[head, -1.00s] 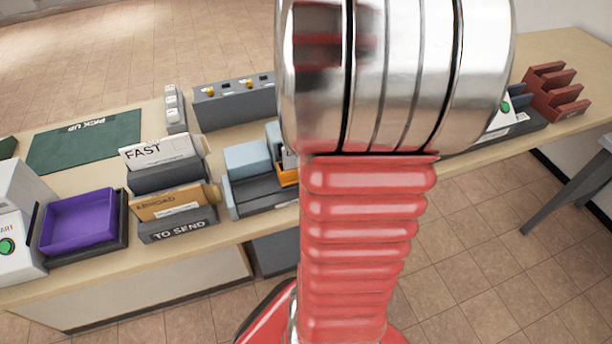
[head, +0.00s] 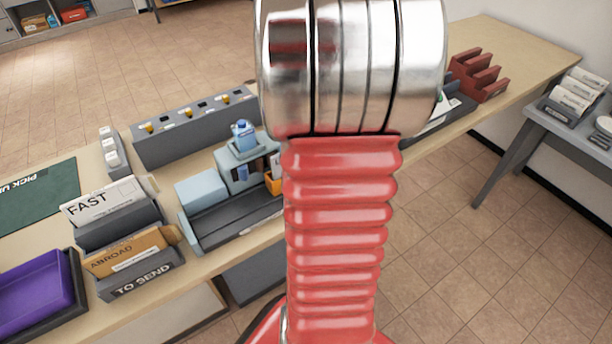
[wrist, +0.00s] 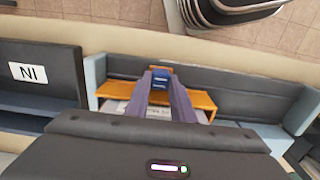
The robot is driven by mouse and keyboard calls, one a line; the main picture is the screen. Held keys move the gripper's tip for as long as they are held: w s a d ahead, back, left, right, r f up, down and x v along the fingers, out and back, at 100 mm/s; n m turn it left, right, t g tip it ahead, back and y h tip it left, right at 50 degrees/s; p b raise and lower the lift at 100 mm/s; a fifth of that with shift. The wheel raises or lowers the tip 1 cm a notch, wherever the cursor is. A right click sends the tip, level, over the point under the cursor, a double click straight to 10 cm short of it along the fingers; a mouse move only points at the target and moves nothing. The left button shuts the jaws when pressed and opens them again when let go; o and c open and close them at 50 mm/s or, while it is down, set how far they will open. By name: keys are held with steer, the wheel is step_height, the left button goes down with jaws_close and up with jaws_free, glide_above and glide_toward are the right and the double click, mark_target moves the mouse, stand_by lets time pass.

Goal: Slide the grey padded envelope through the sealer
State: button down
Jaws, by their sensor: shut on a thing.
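The sealer (head: 219,226) looks to be the light-blue and grey machine with a long dark track on the table, a blue bottle on top. An orange carriage (head: 275,183) sits in its track; it also shows in the wrist view (wrist: 201,99). A pale, printed flat piece (wrist: 115,107) lies at the carriage under my fingers; it may be the grey padded envelope, but most is hidden. My gripper (wrist: 160,82) is shut on a small blue handle-like piece at the carriage. In the head view my arm hides the gripper and the sealer's right end.
A grey box with knobs (head: 195,127) stands behind. A red rack (head: 480,75) is far right. Bare table lies at the far right end.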

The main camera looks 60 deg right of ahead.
steer(key=shift+d, duration=0.25)
steer(key=c, duration=1.8)
jaws_free()
steer(key=shift+o, duration=1.4)
step_height(320, 180, up, 14)
steer(key=shift+f, duration=0.1)
